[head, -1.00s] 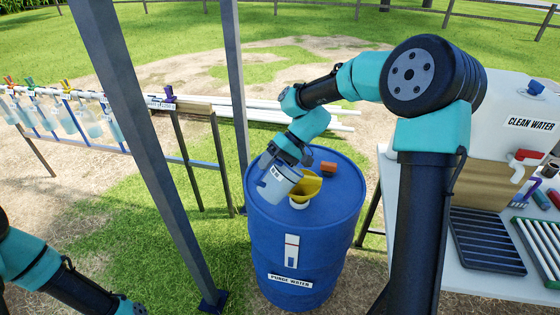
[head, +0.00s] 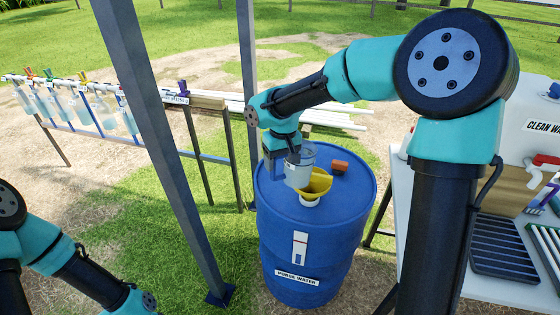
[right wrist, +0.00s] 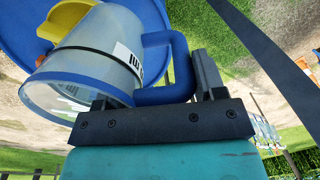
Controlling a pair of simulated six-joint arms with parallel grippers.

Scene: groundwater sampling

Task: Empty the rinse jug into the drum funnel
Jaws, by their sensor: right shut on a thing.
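The rinse jug (head: 298,170) is a clear grey cup with a blue handle, close beside the yellow funnel (head: 318,186) on its left. It looks near upright in the head view. In the right wrist view the jug (right wrist: 105,50) shows its blue-rimmed mouth at lower left; I cannot tell whether liquid is inside. My right gripper (right wrist: 195,80) is shut on the jug's blue handle (right wrist: 178,60). The funnel sits in the top of the blue purge water drum (head: 330,240); part of it (right wrist: 68,18) shows behind the jug. My left gripper is outside the view.
An orange-brown block (head: 340,168) lies on the drum lid behind the funnel. A grey post (head: 165,150) stands left of the drum. A rack of hanging bottles (head: 85,110) is farther left. A white table (head: 400,190) with a clean water tank (head: 535,100) is at right.

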